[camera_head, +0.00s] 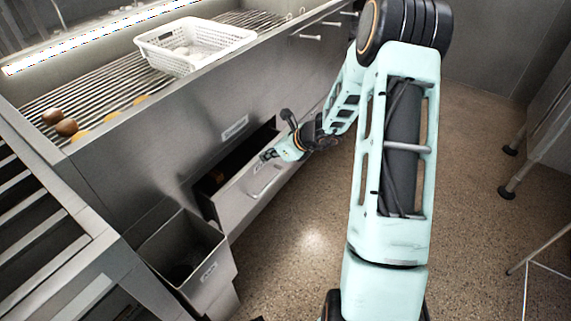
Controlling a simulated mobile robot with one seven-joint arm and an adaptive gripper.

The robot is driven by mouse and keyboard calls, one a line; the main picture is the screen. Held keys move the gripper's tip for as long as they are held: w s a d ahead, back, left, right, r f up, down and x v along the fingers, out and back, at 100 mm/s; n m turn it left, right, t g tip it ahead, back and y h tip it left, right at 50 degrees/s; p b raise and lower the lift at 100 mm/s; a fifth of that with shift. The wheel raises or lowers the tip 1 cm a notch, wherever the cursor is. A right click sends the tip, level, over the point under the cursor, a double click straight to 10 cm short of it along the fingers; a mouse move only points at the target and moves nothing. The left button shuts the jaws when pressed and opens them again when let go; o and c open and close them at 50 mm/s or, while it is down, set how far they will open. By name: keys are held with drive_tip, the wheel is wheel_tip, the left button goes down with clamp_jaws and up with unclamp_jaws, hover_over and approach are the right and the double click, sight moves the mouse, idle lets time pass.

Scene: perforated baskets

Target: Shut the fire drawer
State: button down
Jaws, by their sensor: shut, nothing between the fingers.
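A long metal drawer stands pulled out of the steel counter; its front (240,205) has a bar handle (265,187) and a small label. Its inside is dark, with a small orange patch at the left. My gripper (267,155) is shut and empty at the top edge of this drawer's front, near its middle. I cannot tell whether it touches the edge. A second, deeper drawer or bin (208,276) juts out at the lower left, also labelled. The labels are too small to read, so I cannot tell which one is the fire drawer.
A white perforated basket (195,45) sits on the slatted grill top of the counter (225,85). Several brown and yellow round items (66,127) lie at the grill's left end. The speckled floor (470,130) is open at the right, with metal table legs (508,190) at the far right.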

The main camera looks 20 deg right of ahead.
drive_tip(key=shift+w+a, duration=0.65)
drive_tip(key=shift+w, duration=0.2)
drive_tip(key=shift+w+a, duration=0.65)
drive_tip(key=shift+w, duration=0.2)
